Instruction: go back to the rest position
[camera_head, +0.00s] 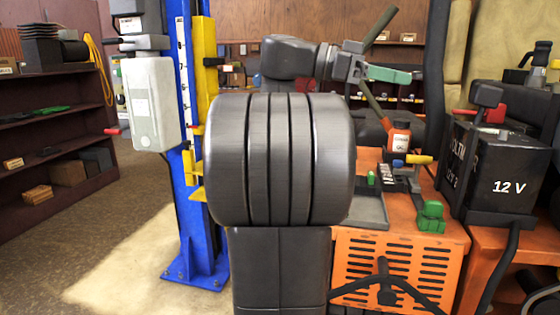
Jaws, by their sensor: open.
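My gripper (391,66) is at the end of my arm, above the back of the orange workbench (385,262). Its two thin fingers spread wide apart, one slanting up and one slanting down to the right. A green piece shows between the fingers; I cannot tell whether it is part of the gripper or behind it. I see nothing clearly held. My own thick dark arm fills the middle of the view and hides part of the bench and the floor behind it.
A blue lift post (197,235) with a yellow carriage and a grey box (151,103) stands left of my arm. A black 12 V battery (492,178), a bottle (399,138) and a green block (431,216) are on the right. Shelves (50,130) stand far left; floor before them is clear.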

